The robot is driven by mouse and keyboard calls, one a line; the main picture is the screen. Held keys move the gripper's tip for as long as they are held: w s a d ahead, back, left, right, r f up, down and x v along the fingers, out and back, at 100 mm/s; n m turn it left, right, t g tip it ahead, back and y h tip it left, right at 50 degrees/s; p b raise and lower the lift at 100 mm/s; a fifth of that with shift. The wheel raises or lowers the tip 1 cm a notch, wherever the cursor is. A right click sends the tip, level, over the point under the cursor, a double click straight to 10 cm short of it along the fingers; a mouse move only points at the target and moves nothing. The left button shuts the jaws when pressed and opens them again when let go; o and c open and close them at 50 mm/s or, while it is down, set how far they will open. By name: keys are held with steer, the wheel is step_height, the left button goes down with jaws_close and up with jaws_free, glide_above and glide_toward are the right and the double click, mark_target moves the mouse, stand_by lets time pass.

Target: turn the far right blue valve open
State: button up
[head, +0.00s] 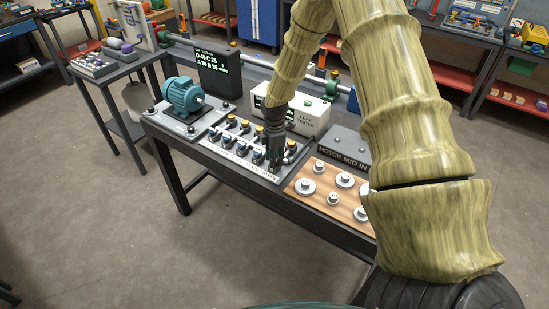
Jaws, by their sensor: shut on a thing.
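A valve panel (232,158) with a white label strip lies on the table's front edge, with a back row of yellow-topped valves (245,125) and a front row of blue valves (243,151). My gripper (274,163) points down at the right end of the front row and is shut on the far right blue valve. The fingers hide most of that valve, so how far it is turned cannot be seen. Another blue valve (257,157) stands just left of the fingers. A yellow-topped valve (291,146) shows just right of my gripper.
A wooden board (318,200) with several grey discs lies right of the panel. A leak tester (308,115) stands close behind my gripper. A teal motor (183,95) and a dark display (213,70) stand at the left and back. The floor in front is clear.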

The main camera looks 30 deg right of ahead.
steer(key=m, duration=0.4)
steer(key=shift+b, duration=0.35)
steer(key=m, duration=0.4)
steer(key=shift+m+b, duration=0.3)
steer(key=shift+b, duration=0.05)
steer(key=m, duration=0.4)
steer(key=shift+w+m+b, duration=0.1)
steer(key=shift+m+b, duration=0.3)
steer(key=shift+m, duration=1.9)
steer(key=o, duration=1)
steer(key=shift+o, duration=0.2)
step_height(320, 180, up, 12)
